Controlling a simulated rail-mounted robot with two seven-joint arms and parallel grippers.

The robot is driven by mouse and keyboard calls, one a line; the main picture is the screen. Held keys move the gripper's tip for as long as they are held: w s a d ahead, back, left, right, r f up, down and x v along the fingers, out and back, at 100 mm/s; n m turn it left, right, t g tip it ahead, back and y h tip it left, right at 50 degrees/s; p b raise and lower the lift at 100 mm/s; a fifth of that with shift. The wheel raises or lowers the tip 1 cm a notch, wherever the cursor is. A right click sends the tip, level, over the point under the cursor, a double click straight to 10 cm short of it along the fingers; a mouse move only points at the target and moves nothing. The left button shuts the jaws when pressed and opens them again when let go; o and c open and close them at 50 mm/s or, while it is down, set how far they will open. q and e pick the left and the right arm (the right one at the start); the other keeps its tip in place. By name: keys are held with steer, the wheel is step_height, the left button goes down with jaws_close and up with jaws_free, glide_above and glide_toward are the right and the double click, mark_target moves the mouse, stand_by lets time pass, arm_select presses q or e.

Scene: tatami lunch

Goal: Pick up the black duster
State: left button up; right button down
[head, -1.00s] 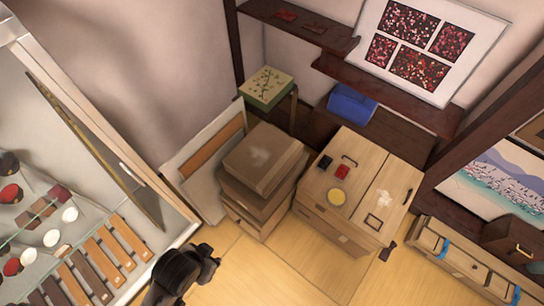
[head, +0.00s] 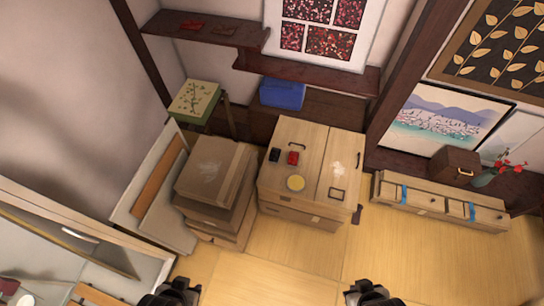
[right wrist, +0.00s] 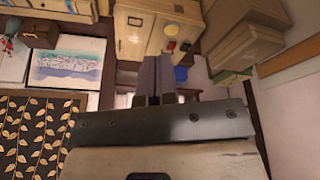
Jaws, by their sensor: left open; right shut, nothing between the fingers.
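A small black block, which I take for the black duster (head: 274,155), lies on top of the pale wooden cabinet (head: 318,143), left of a red block (head: 293,158). In the right wrist view it seems to be the small dark spot (right wrist: 184,46) beside the red block. My left gripper (head: 178,290) is open at the bottom edge of the head view, well away from the cabinet. My right gripper (head: 368,292) is also at the bottom edge; its fingers (right wrist: 157,62) are together and empty in the right wrist view. Neither gripper touches the duster.
A yellow round thing (head: 295,183) and a small dark frame (head: 337,194) share the cabinet top. Stacked cardboard boxes (head: 212,167) stand close on its left. A low drawer unit (head: 437,203) stands at the right. The tatami floor (head: 300,262) before the cabinet is clear.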

stand_by(0.4)
steer(key=shift+c, duration=0.2)
jaws_free()
stand_by(0.6)
steer(key=shift+w, duration=0.15)
